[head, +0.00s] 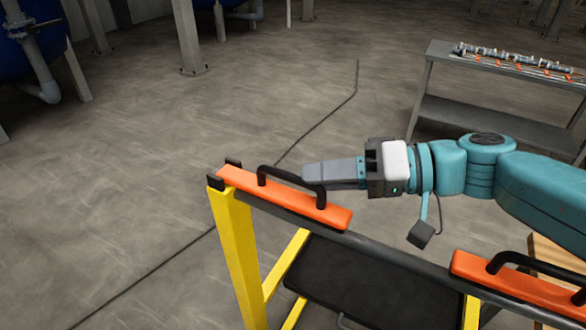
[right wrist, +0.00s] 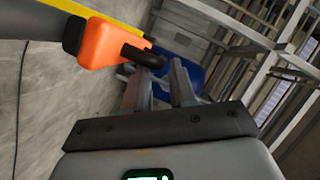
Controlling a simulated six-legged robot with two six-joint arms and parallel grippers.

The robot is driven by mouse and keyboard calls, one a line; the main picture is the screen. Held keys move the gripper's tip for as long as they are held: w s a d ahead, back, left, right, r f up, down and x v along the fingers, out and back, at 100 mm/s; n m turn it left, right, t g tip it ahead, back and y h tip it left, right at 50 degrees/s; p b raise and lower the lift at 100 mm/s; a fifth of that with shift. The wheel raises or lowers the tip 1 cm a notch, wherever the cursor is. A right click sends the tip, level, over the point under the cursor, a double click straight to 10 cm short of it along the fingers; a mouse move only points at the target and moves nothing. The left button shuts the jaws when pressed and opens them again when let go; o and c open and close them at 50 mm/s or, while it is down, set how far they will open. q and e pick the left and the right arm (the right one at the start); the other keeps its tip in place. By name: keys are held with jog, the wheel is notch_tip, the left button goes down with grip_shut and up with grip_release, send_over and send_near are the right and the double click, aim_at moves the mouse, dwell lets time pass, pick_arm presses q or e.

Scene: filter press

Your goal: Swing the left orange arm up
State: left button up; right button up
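The left orange arm (head: 335,215) lies flat along the dark rail at the top of the yellow stand in the head view. Its black handle (head: 285,174) arches above it. The arm's end (right wrist: 100,46) and the handle (right wrist: 143,57) also show in the right wrist view. My right gripper (head: 308,173) comes in from the right, its fingertips beside the handle. In the right wrist view its two fingers (right wrist: 162,72) are apart with nothing clamped between them; the handle lies just beyond the tips. Whether they touch cannot be told. My left gripper is not in view.
A second orange arm (head: 515,290) with a black handle lies farther right on the rail. A yellow post (head: 238,255) carries the rail's left end. A grey bench (head: 495,118) with metal parts stands at the back right.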

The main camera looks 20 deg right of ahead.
aim_at(292, 175)
jog(key=x, duration=0.4)
jog(key=shift+s+a+r, duration=0.1)
jog(key=shift+w+a, duration=0.2)
jog(key=shift+w, duration=0.1)
grip_shut()
jog(key=r+p, duration=0.1)
jog(key=p, duration=0.2)
jog(key=r+g+h+p, duration=0.1)
jog(key=p, duration=0.2)
jog(key=w+a+r+h+p, duration=0.1)
jog(key=r+p, duration=0.1)
jog(key=p, duration=0.1)
jog(key=shift+r+m+g, duration=0.1)
jog(key=shift+m+g, duration=0.2)
jog(key=w+r+g+h+p, duration=0.1)
jog(key=p, duration=0.3)
jog(key=w+a+r+g+h+p, duration=0.1)
jog(key=p, duration=0.3)
jog(key=shift+a+r+m, duration=0.15)
jog(key=shift+m, duration=0.25)
jog(key=shift+w+a+g+h+p, duration=0.3)
jog(key=shift+w+g+h+p, duration=0.15)
jog(key=shift+p, duration=0.6)
